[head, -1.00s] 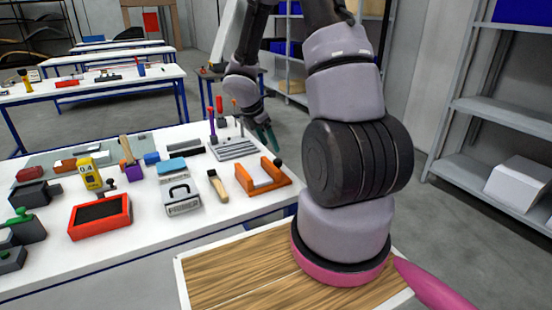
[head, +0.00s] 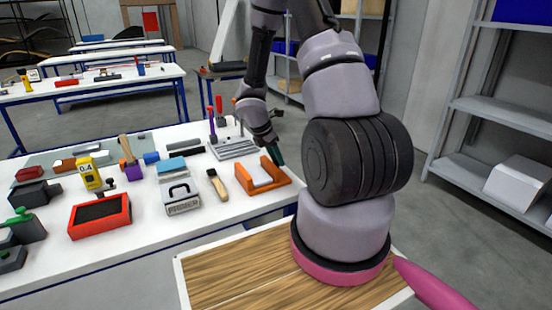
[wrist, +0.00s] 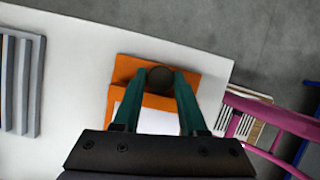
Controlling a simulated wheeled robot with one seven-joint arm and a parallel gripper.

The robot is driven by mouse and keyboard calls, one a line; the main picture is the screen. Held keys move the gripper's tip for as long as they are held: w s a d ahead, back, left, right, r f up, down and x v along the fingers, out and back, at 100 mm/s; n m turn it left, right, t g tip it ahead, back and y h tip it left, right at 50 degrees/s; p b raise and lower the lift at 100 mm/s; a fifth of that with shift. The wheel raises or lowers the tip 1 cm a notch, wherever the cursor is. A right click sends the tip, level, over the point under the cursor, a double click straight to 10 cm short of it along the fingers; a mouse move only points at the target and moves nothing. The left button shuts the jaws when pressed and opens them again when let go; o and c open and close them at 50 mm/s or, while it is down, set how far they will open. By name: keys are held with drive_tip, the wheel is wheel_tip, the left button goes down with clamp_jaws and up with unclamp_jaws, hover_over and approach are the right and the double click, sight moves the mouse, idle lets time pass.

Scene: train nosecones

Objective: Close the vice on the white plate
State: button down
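The orange vice (head: 283,177) stands near the right end of the white bench; it also shows in the wrist view (wrist: 190,82). The white plate (head: 259,174) lies between its orange walls, and in the wrist view the plate (wrist: 150,120) is partly hidden by my gripper. A dark round knob (wrist: 160,77) sits at the vice's end. My gripper (wrist: 159,76) has its green fingers spread, one on each side of the knob. I cannot tell whether they touch it. In the head view my gripper (head: 278,158) is just above the vice's back right corner, hiding the knob.
A grey ridged block (head: 235,150) with upright tools beside it stands behind the vice. A brush (head: 217,186) and a grey case (head: 180,195) lie to its left. A red-framed box (head: 100,216) is farther left. Shelves (head: 500,115) stand at the right.

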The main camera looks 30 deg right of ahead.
idle(0.3)
drive_tip(key=shift+w+m+g, duration=0.1)
drive_tip(key=shift+m+g, duration=0.45)
drive_tip(key=shift+m, duration=0.85)
drive_tip(key=shift+m+g, duration=0.55)
drive_tip(key=shift+m, duration=0.85)
drive_tip(key=shift+c, duration=2.2)
unclamp_jaws()
drive_tip(key=v, duration=1)
drive_tip(key=shift+r, duration=0.45)
drive_tip(key=shift+w, duration=0.1)
